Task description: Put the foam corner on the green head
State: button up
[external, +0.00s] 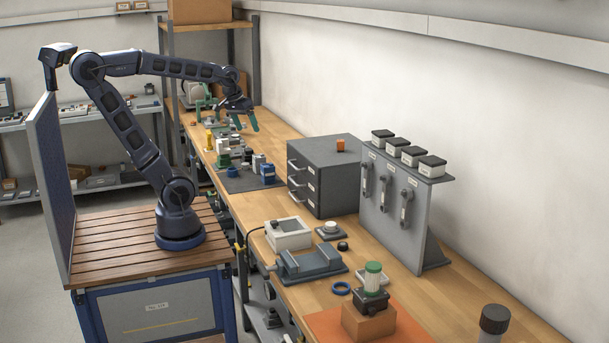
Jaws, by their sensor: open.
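My gripper (246,124) is at the end of the outstretched arm, over the far part of the long workbench. Its teal fingers are apart and I see nothing between them. A green-topped part (373,267) with a pale cylinder stands upright on a dark base on a brown block at the near end of the bench; it may be the green head. Small green items also stand among the parts on the dark mat (240,187), below and nearer than my gripper. I cannot pick out the foam corner with certainty at this size.
A grey drawer cabinet (335,180) with a small orange piece (340,145) on top stands mid-bench by the wall. A grey rack (400,215) bears several dark-lidded boxes. A vise (308,264), a white box (288,234) and a blue ring (341,288) lie nearer.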

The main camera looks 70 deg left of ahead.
jog(key=s+d+f+m, duration=0.2)
jog(key=s+d+m, duration=0.3)
jog(key=s, duration=0.1)
jog(key=shift+d+f+t, duration=0.15)
jog(key=shift+t, duration=0.25)
dwell(0.8)
